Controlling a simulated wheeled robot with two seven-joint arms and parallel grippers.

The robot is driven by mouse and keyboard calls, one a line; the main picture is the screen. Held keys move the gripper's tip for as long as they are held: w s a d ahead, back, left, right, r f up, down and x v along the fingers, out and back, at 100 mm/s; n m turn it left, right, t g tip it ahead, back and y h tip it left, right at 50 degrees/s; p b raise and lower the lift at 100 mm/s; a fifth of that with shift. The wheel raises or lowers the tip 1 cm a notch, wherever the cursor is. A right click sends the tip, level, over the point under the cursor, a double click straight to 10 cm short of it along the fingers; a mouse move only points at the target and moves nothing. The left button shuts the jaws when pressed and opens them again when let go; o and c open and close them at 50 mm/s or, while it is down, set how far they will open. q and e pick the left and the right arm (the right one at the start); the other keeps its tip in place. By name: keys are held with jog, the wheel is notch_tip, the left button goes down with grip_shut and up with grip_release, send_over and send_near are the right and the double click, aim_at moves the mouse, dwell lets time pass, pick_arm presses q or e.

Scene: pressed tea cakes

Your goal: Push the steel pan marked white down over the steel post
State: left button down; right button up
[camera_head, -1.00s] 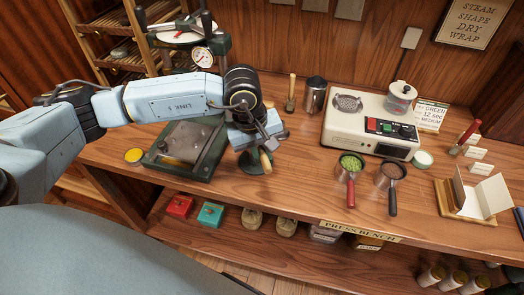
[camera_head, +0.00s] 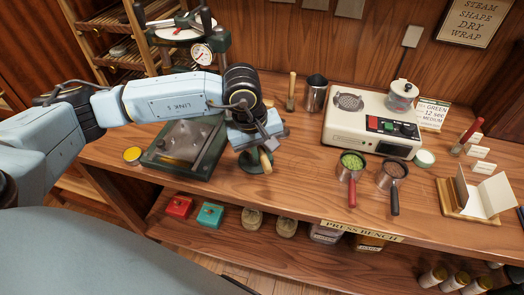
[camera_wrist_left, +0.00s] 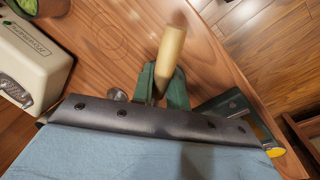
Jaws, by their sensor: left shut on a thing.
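My left gripper (camera_head: 262,150) is over the middle of the bench, shut on a pale wooden handle (camera_head: 265,161). The handle also shows in the wrist view (camera_wrist_left: 170,52), where it sticks out past the gripper. A dark green round base (camera_head: 256,168) stands on the bench right below the gripper. The steel pan marked white and the steel post cannot be made out; the gripper and wrist cover that spot, and no white mark is readable. Two other steel pans lie to the right, one with green leaf (camera_head: 352,161) and a red handle, one with brown leaf (camera_head: 395,170) and a black handle.
Bare wood lies between the base and the red-handled pan.

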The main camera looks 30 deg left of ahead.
pick_arm(q)
jog(key=shift+f+b, duration=2.05)
jog(key=shift+f, duration=0.15)
pick_arm(e)
jog(key=shift+f, duration=2.15)
pick_arm(q)
jog(key=shift+f+b, duration=0.9)
jog(key=shift+b, duration=0.05)
pick_arm(e)
jog(key=shift+f, duration=0.95)
pick_arm(q)
jog(key=c, duration=1.3)
grip_release()
pick_arm(e)
jog(key=shift+d, duration=0.1)
pick_arm(q)
notch_tip(320, 180, up, 2)
jog(key=shift+a, duration=0.15)
notch_tip(320, 180, up, 11)
jog(key=s+a+p, duration=0.1)
jog(key=shift+s+a, duration=0.3)
jog(key=shift+s, duration=0.1)
pick_arm(e)
jog(key=shift+w+d+r, duration=0.15)
jog(key=shift+d+r, duration=0.4)
jog(key=shift+d, duration=0.3)
